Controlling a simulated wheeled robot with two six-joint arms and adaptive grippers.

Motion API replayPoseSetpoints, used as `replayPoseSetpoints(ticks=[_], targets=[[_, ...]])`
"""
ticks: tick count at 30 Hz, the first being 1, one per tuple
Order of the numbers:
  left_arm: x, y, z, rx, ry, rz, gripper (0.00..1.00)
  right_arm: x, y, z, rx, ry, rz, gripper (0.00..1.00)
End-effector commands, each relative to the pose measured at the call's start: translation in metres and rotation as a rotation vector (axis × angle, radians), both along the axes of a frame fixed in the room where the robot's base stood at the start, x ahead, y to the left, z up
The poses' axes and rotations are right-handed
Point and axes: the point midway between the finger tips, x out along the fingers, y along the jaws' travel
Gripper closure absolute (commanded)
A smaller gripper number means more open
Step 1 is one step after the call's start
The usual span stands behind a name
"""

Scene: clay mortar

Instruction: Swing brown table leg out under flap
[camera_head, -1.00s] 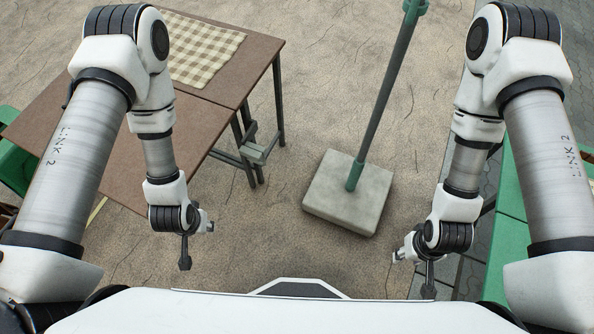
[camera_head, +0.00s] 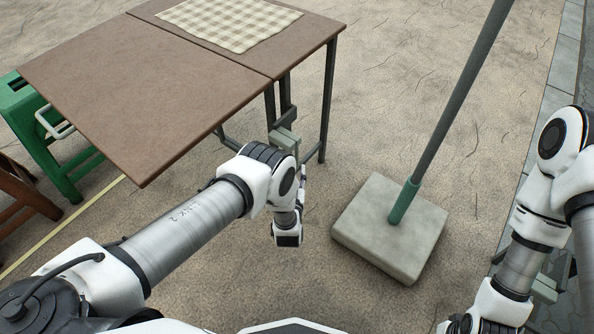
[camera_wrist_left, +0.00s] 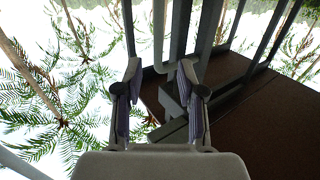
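The brown folding table (camera_head: 130,85) stands at upper left, its near panel, the flap (camera_head: 110,100), level with the far panel.
A checkered cloth (camera_head: 230,22) lies on the far panel. A pale square base (camera_head: 390,228) with a slanted pole (camera_head: 460,100) stands to the right of the table. A green stool (camera_head: 45,140) and a brown stool (camera_head: 22,195) stand at left. Ground between table and base is open.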

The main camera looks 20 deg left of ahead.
Motion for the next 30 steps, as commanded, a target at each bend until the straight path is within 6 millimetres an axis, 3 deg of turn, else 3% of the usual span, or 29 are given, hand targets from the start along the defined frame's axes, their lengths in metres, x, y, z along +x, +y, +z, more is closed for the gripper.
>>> replayPoseSetpoints(ticks=[1, 5, 15, 24, 25, 28, 30], targets=[[0.003, -0.002, -0.005, -0.001, -0.027, 0.006, 0.61, 0.0, 0.0, -0.008, 0.0, -0.001, 0.0, 0.6], [0.013, 0.0, 0.0, 0.0, -0.042, 0.011, 0.61, 0.001, 0.0, -0.008, 0.0, -0.002, 0.0, 0.6], [0.071, 0.015, -0.001, -0.001, -0.039, 0.009, 0.61, 0.0, 0.0, -0.029, 0.0, -0.001, 0.0, 0.6], [0.079, 0.017, 0.001, -0.001, -0.035, 0.009, 0.61, 0.0, 0.0, -0.029, 0.0, -0.001, 0.0, 0.6], [0.079, 0.017, 0.001, -0.001, -0.035, 0.009, 0.64, 0.0, 0.0, -0.029, 0.0, -0.001, 0.0, 0.6], [0.079, 0.017, 0.001, -0.001, -0.035, 0.008, 1.0, 0.0, 0.0, -0.029, 0.0, -0.001, 0.0, 0.6], [0.079, 0.016, 0.001, -0.001, -0.035, 0.008, 1.0, 0.0, 0.0, -0.029, 0.0, -0.001, 0.0, 0.6]])
